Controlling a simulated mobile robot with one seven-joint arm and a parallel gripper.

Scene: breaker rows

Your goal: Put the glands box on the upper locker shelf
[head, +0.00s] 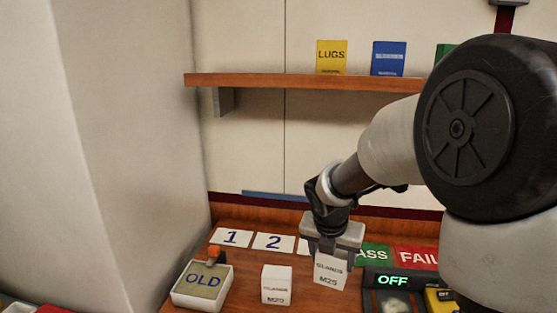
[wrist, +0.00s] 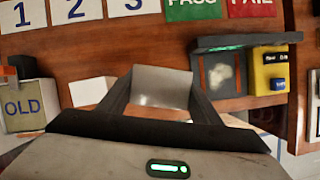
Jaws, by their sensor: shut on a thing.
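My gripper (head: 333,240) is shut on a white box (head: 330,273) whose lettering looks like "GLANDS M25". It holds the box low at the bench, slightly tilted; whether the box touches the bench is unclear. In the wrist view the held box (wrist: 162,84) sits between the two fingers. A second white box (head: 276,285) with similar small lettering stands on the bench to its left. It partly shows in the wrist view (wrist: 90,91). No locker is recognisable in these views.
A wooden wall shelf (head: 270,80) holds a yellow LUGS box (head: 331,57), a blue box (head: 388,58) and a partly hidden green one. On the bench are an OLD tray (head: 202,284), numbered cards (head: 231,237), PASS and FAIL cards (head: 416,258), an OFF device (head: 390,281) and a yellow meter (wrist: 270,70).

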